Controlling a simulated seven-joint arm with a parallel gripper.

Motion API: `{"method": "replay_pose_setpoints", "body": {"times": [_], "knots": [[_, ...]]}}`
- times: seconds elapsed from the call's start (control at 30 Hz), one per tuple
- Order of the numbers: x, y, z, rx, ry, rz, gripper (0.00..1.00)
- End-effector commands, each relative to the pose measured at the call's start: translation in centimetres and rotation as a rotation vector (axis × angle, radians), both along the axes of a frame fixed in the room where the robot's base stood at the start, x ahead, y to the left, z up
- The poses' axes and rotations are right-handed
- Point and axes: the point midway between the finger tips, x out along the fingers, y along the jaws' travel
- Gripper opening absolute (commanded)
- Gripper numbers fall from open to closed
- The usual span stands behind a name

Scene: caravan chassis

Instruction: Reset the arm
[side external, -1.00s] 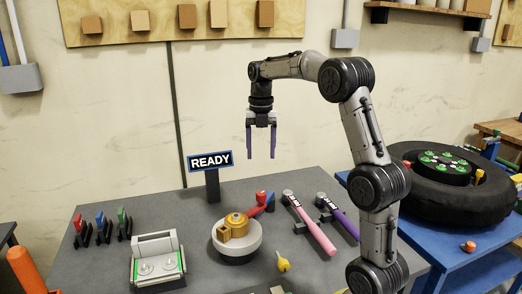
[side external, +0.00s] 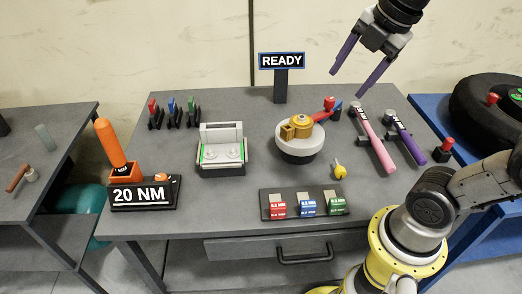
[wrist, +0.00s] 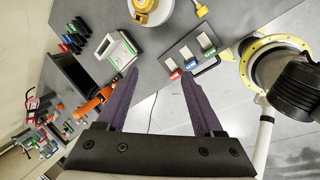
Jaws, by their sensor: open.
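My gripper (side external: 348,83) is open, its two purple fingers apart with nothing between them. In the side external view it hangs in the air at the upper right, above the back of the grey table (side external: 225,215), tilted with its fingers pointing down and left. In the wrist view my gripper (wrist: 158,72) shows both fingers spread over the table's edge and the floor. It touches nothing that I can see. The middle of my arm is outside the side external view.
A READY sign (side external: 281,61) stands at the table's back. A round white stand with a yellow part (side external: 298,130), a pink-handled tool (side external: 374,145), a purple-handled tool (side external: 405,137), a coloured block rack (side external: 306,204) and an orange tool (side external: 113,148) occupy the table. A tyre (side external: 485,108) lies right.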

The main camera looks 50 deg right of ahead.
Motion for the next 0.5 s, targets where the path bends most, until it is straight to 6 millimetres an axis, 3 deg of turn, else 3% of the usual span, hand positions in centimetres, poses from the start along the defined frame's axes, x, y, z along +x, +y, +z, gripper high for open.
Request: {"method": "replay_pose_setpoints", "body": {"times": [0.2,0.5], "knots": [[-4.1,1.9,-3.2,0.204,-0.076,-0.398,0.69],[-6.7,2.4,-7.8,0.497,-0.103,-1.007,0.69]]}}
